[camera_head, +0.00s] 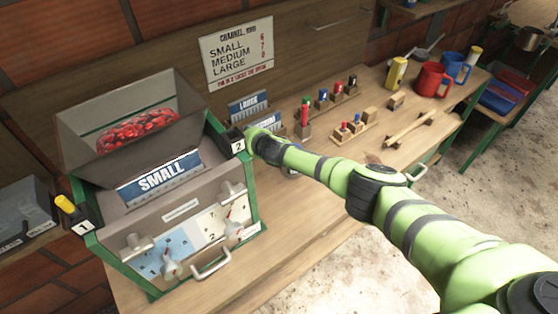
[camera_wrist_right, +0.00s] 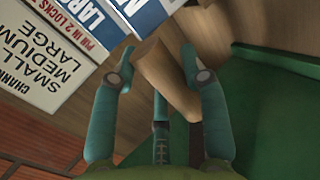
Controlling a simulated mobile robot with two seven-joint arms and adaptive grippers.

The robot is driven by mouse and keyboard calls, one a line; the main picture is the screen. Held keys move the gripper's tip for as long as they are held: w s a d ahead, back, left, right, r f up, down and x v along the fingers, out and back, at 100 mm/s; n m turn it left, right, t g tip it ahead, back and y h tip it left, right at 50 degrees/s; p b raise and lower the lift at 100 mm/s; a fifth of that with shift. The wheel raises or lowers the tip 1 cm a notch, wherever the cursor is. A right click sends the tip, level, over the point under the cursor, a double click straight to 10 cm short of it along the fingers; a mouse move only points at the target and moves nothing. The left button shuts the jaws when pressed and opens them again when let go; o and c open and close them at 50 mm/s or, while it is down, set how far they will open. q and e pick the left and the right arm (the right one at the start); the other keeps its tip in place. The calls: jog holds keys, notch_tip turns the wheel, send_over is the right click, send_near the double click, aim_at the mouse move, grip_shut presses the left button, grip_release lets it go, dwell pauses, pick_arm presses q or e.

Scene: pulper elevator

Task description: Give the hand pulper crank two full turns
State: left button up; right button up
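The hand pulper (camera_head: 160,210) is a grey, green-framed machine on the bench, with red cherries (camera_head: 138,130) in its hopper. My right arm reaches in from the right to the pulper's right side, by the label 2. My right gripper (camera_head: 252,137) is small and partly hidden there in the head view. In the right wrist view, a tan wooden cylindrical handle (camera_wrist_right: 165,78) lies tilted between the teal fingers of the right gripper (camera_wrist_right: 158,70). Narrow gaps show beside it, so the gripper looks open around it. The crank arm is hidden. My left gripper is not in view.
A yellow-topped knob (camera_head: 65,204) stands by label 1 at left. Behind my arm the bench holds wooden blocks with coloured pegs (camera_head: 304,118), a yellow cup (camera_head: 396,72) and a red mug (camera_head: 431,79). A channel sign (camera_head: 237,53) is on the back board.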

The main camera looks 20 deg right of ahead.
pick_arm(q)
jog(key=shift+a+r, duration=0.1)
pick_arm(e)
jog(key=shift+o, duration=0.9)
jog(key=w+a+r+t, duration=0.1)
jog(key=w+a+r, duration=0.1)
jog(key=r, duration=0.5)
jog(key=w+a+r+t+y, duration=0.1)
jog(key=w+a+r, duration=0.1)
jog(key=r, duration=0.6)
jog(key=shift+w+a+n+y, duration=0.3)
jog(key=shift+w, duration=0.3)
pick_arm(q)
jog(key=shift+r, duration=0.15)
pick_arm(e)
jog(key=shift+s+r, duration=0.1)
pick_arm(q)
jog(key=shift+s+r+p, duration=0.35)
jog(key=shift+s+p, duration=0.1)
jog(key=shift+p, duration=0.1)
pick_arm(e)
jog(key=a+r+v, duration=0.1)
jog(key=v, duration=1)
jog(key=shift+a+r, duration=0.35)
jog(key=shift+a, duration=0.05)
